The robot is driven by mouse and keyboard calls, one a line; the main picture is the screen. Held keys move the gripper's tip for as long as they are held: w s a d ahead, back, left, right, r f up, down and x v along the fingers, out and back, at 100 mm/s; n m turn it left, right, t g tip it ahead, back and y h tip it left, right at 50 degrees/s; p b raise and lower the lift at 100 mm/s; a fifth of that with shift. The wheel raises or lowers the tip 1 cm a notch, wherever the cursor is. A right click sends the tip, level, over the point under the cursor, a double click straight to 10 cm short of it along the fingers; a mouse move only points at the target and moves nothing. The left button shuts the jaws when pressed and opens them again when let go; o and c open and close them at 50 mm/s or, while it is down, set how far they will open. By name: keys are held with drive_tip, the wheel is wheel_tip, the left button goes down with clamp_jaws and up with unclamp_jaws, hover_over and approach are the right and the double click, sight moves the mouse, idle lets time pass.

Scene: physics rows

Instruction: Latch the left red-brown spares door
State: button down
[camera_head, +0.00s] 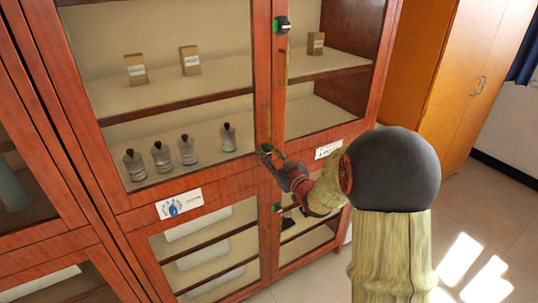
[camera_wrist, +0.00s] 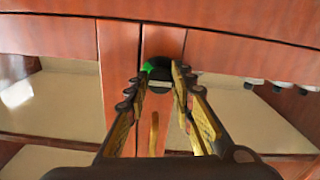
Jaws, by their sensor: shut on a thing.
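The red-brown cabinet has a glazed upper left door (camera_head: 188,190), which looks closed or nearly closed in its frame. Small bottles stand behind its glass. In the head view my gripper (camera_head: 266,150) is at the lower corner of this door, by the seam between the two upper doors. In the wrist view my gripper (camera_wrist: 160,80) has its fingers closed around a dark latch knob (camera_wrist: 161,85) with a green mark beside it. A brass handle (camera_wrist: 154,135) shows between the fingers, apart from them. The knob is mostly hidden in the head view.
Another black and green latch (camera_head: 282,25) is at the upper part of the seam, and a lower one (camera_head: 278,207) is below my gripper. A tan wardrobe (camera_head: 470,80) stands at the right. The floor (camera_head: 500,210) there is clear.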

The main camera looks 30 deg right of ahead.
drive_tip(key=m+p, duration=0.2)
drive_tip(key=m, duration=0.2)
drive_tip(key=shift+r+p, duration=0.15)
drive_tip(key=shift+p, duration=0.15)
drive_tip(key=m+p, duration=0.3)
drive_tip(key=m, duration=0.2)
drive_tip(key=m+p, duration=0.3)
drive_tip(key=m, duration=0.2)
drive_tip(key=shift+m+p, duration=0.35)
drive_tip(key=shift+m, duration=0.05)
drive_tip(key=shift+m+p, duration=0.85)
drive_tip(key=shift+m, duration=0.65)
drive_tip(key=c, duration=1.5)
unclamp_jaws()
drive_tip(key=shift+s, duration=0.1)
